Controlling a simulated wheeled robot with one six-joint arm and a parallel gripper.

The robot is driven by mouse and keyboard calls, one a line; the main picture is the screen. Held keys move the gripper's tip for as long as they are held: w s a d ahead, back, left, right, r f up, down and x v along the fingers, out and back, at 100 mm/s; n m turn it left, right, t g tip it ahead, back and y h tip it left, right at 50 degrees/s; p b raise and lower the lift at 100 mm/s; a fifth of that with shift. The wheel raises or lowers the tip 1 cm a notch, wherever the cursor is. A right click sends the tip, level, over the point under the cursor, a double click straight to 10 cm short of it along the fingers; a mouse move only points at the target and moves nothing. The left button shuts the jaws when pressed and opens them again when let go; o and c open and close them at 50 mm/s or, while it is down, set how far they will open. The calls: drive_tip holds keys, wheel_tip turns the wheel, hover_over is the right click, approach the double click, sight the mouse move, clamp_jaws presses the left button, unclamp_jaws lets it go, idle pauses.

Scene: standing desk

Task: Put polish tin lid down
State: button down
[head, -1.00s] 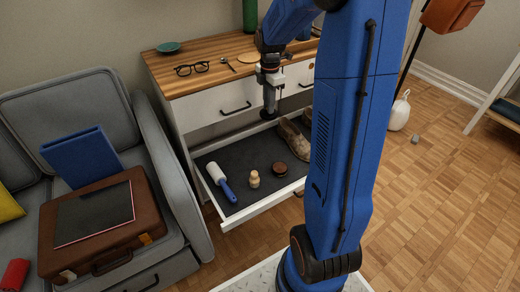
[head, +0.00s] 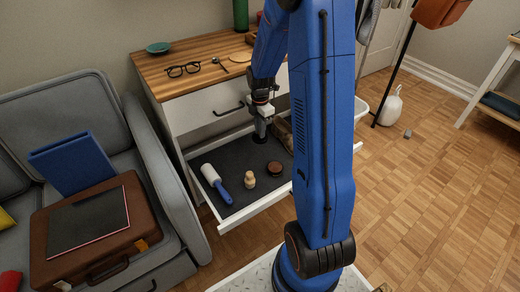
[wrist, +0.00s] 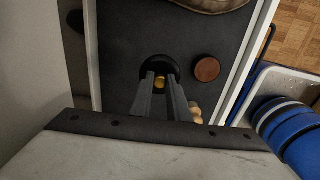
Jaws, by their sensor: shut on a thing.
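The polish tin lid (wrist: 146,64) shows in the wrist view as a black disc with a gold piece at its middle. My gripper (wrist: 160,78) is shut on it, with the gold piece between the fingertips. In the head view my gripper (head: 260,136) points down inside the open drawer (head: 256,211), low over its dark liner. I cannot tell whether the lid touches the liner. A round brown tin or brush (head: 274,168) lies to the right and nearer the front; it also shows in the wrist view (wrist: 206,69), apart from the lid.
A wooden peg-shaped item (head: 248,180) and a white roller with blue handle (head: 216,183) lie in the drawer. Shoes (head: 281,132) fill its right part, partly behind my arm. Glasses (head: 184,70) lie on the cabinet top. Bare liner shows left of my gripper.

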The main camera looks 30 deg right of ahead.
wheel_tip(320, 180, down, 12)
drive_tip(key=shift+r, duration=0.25)
idle(0.3)
drive_tip(key=shift+f, duration=0.1)
drive_tip(key=c, duration=1.7)
unclamp_jaws()
wheel_tip(320, 180, up, 12)
drive_tip(key=shift+r, duration=0.2)
drive_tip(key=s+a+r+m+t, duration=0.1)
drive_tip(key=s+a+r+m, duration=0.4)
drive_tip(key=r, duration=0.4)
drive_tip(key=s+a+r+m+t, duration=0.1)
drive_tip(key=s+a+r+m, duration=0.35)
drive_tip(key=s+r, duration=0.35)
drive_tip(key=s+a+r+m+t, duration=0.1)
drive_tip(key=s+a+r+m, duration=0.1)
drive_tip(key=s, duration=0.3)
drive_tip(key=s+a+r+m+t, duration=0.1)
drive_tip(key=s+a+r+m, duration=0.1)
drive_tip(key=s+m, duration=0.2)
drive_tip(key=s+a+r+m, duration=0.2)
drive_tip(key=s+r+m, duration=0.1)
drive_tip(key=s, duration=0.5)
drive_tip(key=shift+s+a+r+t, duration=0.1)
drive_tip(key=shift+a+t, duration=0.05)
drive_tip(key=shift+t, duration=0.25)
